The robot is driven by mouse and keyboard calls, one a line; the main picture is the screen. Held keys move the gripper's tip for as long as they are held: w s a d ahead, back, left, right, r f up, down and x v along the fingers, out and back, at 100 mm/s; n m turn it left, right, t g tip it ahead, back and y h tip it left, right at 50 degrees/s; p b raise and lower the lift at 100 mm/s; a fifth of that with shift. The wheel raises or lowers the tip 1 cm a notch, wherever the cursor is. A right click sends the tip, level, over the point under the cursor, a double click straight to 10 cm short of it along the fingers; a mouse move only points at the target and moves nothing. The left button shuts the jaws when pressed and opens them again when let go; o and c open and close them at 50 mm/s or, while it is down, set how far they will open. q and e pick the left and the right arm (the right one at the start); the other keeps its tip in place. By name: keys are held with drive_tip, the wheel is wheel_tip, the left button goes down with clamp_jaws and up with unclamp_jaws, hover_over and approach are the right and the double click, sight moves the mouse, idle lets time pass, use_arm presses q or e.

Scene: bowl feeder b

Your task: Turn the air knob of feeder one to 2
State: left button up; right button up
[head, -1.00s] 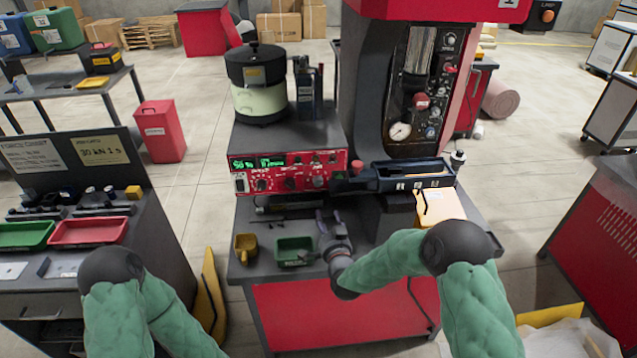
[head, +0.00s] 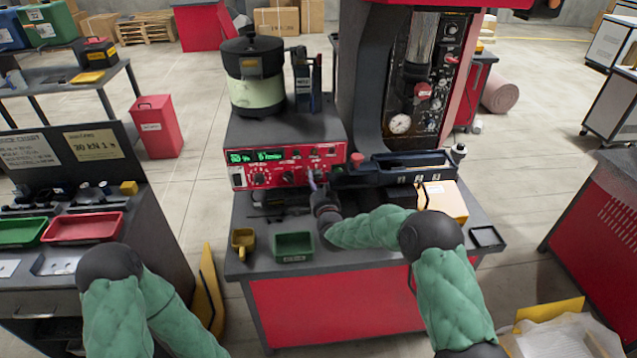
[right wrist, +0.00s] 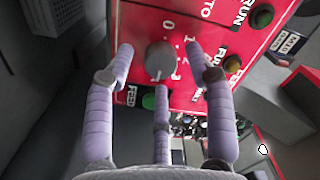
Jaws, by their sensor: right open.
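The feeder's red control panel (head: 290,164) faces me under the bowl (head: 258,85), with green displays and several dark knobs. My right gripper (head: 316,182) is at the panel's lower right part. In the right wrist view, a round grey knob (right wrist: 160,60) with a pale pointer line sits on the red panel (right wrist: 140,22), with white digits beside it. The open purple fingers of my right gripper (right wrist: 165,75) stand around the knob, with visible gaps at the sides. I cannot tell whether the lower finger touches it. My left gripper is out of view.
A dark rail (head: 405,170) with a red button (head: 356,158) stands right of the panel. A green tray (head: 293,247) and a yellow scoop (head: 243,241) sit on the bench front.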

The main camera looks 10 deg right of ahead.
drive_tip(key=shift+w, duration=0.15)
clamp_jaws()
